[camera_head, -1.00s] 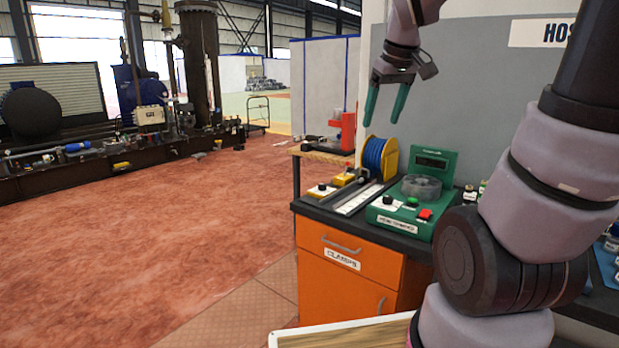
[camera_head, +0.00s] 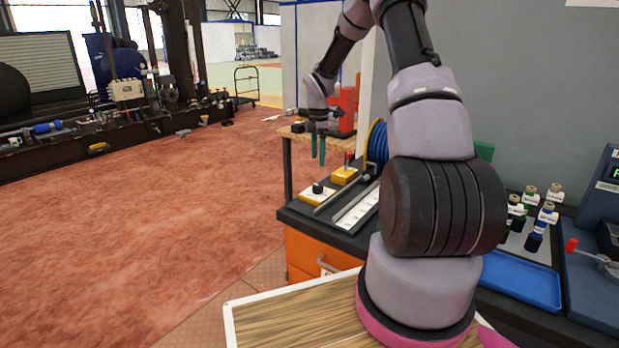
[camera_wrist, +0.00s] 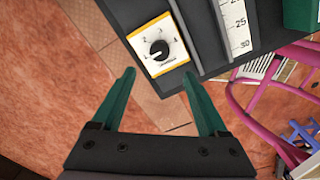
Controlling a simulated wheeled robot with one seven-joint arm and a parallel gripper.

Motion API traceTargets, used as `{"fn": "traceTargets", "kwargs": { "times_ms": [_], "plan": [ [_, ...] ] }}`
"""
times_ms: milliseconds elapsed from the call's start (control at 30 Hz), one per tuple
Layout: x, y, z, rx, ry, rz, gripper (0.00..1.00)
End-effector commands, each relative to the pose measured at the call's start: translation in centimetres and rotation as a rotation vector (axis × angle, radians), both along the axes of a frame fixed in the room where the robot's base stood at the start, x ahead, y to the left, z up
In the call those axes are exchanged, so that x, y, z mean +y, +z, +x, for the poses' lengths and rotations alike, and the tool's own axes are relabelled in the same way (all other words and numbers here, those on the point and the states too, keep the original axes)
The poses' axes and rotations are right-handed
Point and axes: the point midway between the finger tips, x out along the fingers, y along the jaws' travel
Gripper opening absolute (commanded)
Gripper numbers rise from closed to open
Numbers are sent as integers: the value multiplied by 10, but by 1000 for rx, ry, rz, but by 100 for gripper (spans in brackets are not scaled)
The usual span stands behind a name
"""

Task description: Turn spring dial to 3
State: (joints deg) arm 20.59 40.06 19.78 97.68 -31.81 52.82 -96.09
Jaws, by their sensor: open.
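A dial (camera_wrist: 158,49) with a black knob on a white plate edged in yellow sits at the bench corner in the wrist view. Several numerals ring the knob, and its small print is too small to read. In the head view the dial (camera_head: 318,190) is at the bench's front left. My gripper (camera_head: 318,162) hangs fingers down above and a little behind it there. In the wrist view my gripper (camera_wrist: 158,76) is open and empty, its two green fingers apart with the dial beyond the tips. The knob's exact pointer setting is hard to tell.
A white ruler scale (camera_wrist: 236,22) lies beside the dial. A yellow box with a red lever (camera_head: 345,173) stands behind it. My arm hides much of the bench. A blue tray (camera_head: 520,281) and small bottles (camera_head: 530,197) stand to the right. Open floor (camera_head: 150,230) lies left.

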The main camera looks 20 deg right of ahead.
Motion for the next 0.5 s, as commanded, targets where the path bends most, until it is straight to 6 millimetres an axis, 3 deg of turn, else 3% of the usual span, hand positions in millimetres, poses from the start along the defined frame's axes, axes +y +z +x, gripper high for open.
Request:
{"fn": "traceTargets", "kwargs": {
  "times_ms": [167,500],
  "plan": [
    [0,-20,0,5,7,1,76],
    [0,-83,-1,5,5,1,76]
  ]
}}
